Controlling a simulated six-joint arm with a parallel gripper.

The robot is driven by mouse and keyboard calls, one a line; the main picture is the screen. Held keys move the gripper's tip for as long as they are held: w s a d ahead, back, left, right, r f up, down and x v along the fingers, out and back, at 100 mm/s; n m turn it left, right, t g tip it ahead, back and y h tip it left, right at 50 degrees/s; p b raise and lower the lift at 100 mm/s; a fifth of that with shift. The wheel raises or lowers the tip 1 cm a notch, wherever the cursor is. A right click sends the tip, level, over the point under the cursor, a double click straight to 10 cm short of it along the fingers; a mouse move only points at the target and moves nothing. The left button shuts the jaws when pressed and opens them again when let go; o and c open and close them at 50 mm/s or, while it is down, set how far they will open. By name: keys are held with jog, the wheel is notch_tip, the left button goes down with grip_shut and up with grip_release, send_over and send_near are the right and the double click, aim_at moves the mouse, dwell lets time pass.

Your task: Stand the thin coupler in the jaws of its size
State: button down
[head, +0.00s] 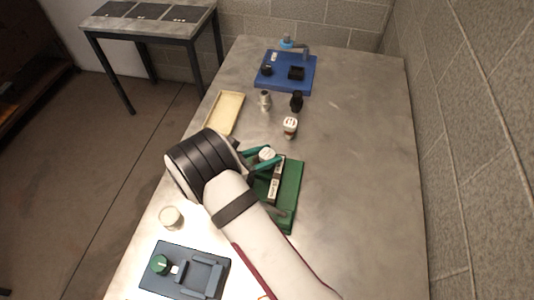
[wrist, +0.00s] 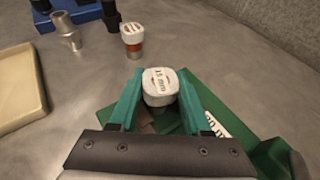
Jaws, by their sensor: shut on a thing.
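My gripper (head: 264,158) is shut on a white-topped coupler (wrist: 160,87). Its top carries a printed size in mm, perhaps 15, and faces up. It also shows between the teal fingers in the head view (head: 267,154). The coupler is at the far left part of the green jaw base (head: 292,180); its lower end is hidden, so I cannot tell whether it touches the base. White size labels (head: 275,185) lie along the base, and my arm and fingers hide most of its jaws. A second white-topped coupler with a copper-red band (head: 290,126) stands upright on the table beyond.
A silver fitting (head: 265,101) and a black fitting (head: 297,101) stand behind. A cream tray (head: 224,113) is at left, a blue board (head: 285,72) at the back. A pale round piece (head: 170,217) and a grey fixture (head: 185,270) are near. The right side is clear.

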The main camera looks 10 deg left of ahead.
aim_at(263, 157)
jog(key=shift+c, duration=1.8)
grip_release()
jog(key=shift+f, duration=0.1)
jog(key=shift+s+a+r, duration=0.2)
jog(key=shift+r, duration=0.1)
jog(key=shift+v, duration=1.75)
